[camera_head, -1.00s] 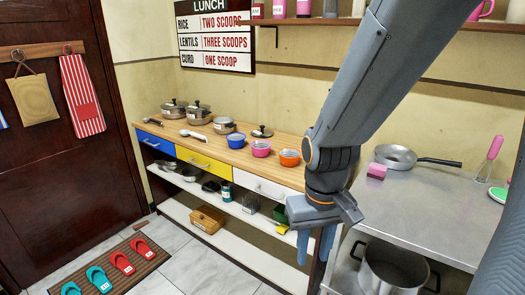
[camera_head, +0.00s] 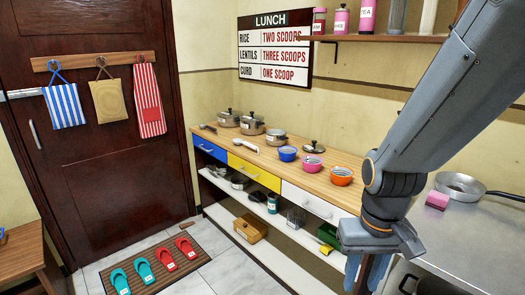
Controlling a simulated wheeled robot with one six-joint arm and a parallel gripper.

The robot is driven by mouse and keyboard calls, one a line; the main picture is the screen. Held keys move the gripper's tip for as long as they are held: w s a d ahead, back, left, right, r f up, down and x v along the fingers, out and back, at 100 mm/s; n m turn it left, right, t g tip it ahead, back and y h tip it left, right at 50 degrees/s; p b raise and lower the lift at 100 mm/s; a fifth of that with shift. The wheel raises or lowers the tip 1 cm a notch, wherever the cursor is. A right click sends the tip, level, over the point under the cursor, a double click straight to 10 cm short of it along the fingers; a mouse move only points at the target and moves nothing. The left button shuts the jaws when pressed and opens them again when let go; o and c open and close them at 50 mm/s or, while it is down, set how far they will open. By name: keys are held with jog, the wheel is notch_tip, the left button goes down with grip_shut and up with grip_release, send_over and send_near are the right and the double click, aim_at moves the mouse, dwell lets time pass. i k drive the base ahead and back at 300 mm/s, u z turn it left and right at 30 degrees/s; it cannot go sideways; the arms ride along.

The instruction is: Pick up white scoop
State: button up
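The white scoop (camera_head: 243,146) lies on the wooden counter top (camera_head: 262,155), above the yellow drawer and in front of the steel pots. My gripper (camera_head: 365,272) hangs at the lower right, its two blue-grey fingers pointing down and apart. It is open and nothing shows between the fingers. It is well to the right of the scoop and apart from it, near the counter's right end.
A dark scoop (camera_head: 208,128) lies at the counter's left. Steel pots (camera_head: 251,124) and blue (camera_head: 288,154), pink (camera_head: 312,163) and orange (camera_head: 341,176) bowls stand on the counter. A steel table (camera_head: 460,235) is at right. Slippers lie on a floor mat (camera_head: 198,258).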

aim_at(238, 142)
jog(key=u, duration=0.7)
jog(key=i, duration=0.85)
jog(key=u, duration=1.05)
jog(key=i, duration=1.15)
jog(key=z, duration=0.7)
jog(key=i, duration=1.15)
jog(key=z, duration=0.9)
